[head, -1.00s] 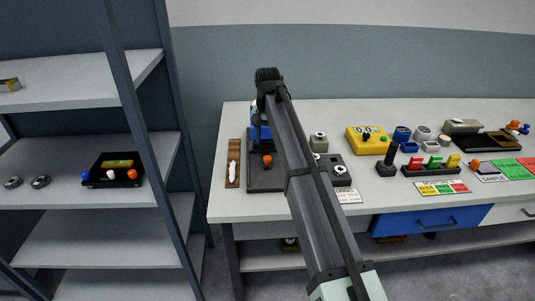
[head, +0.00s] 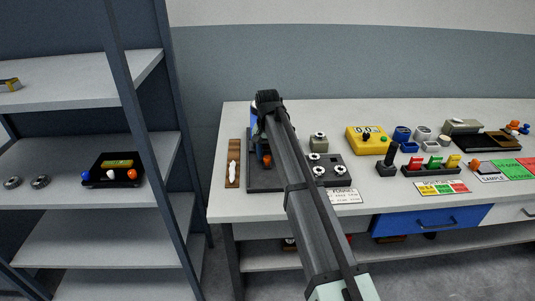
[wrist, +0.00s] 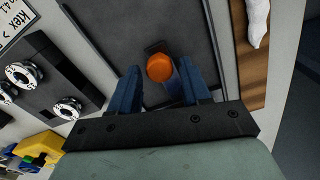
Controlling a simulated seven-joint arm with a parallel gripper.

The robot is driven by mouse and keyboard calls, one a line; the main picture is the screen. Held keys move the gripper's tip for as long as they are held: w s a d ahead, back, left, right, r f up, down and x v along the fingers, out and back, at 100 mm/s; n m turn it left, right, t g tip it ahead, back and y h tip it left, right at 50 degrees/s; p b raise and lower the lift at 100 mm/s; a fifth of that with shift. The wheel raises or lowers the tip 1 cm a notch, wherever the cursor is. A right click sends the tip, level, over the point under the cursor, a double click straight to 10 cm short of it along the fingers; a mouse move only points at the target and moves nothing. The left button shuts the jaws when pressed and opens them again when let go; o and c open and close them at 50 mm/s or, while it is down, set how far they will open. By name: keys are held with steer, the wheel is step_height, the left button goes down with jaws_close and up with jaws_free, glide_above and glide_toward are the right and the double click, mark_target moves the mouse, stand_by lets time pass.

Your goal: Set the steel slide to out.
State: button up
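An orange knob (wrist: 159,68) stands on a dark plate (wrist: 108,25), with a small dark piece beside its base. In the head view the orange knob (head: 267,161) is partly covered by my arm, near the middle of the dark plate (head: 262,186). I cannot make out bare steel on it, so I cannot tell for sure that this is the steel slide, or its setting. My gripper (wrist: 159,72) is open, its two blue fingers on either side of the knob with gaps showing. In the head view my arm hides the fingertips.
A wooden board (head: 232,174) with a white handle lies left of the plate. A dark panel with silver round knobs (head: 319,171) is at its right, with a white label card (head: 342,196). A yellow box (head: 368,139) stands farther right. A shelf rack (head: 145,120) stands left of the table.

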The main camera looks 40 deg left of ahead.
jaws_close()
stand_by(0.4)
steer(key=s+d, duration=0.8)
steer(key=shift+s+d, duration=0.1)
steer(key=shift+o, duration=1.1)
jaws_free()
steer(key=shift+r, duration=0.1)
step_height(320, 180, up, 14)
steer(key=shift+f, duration=0.2)
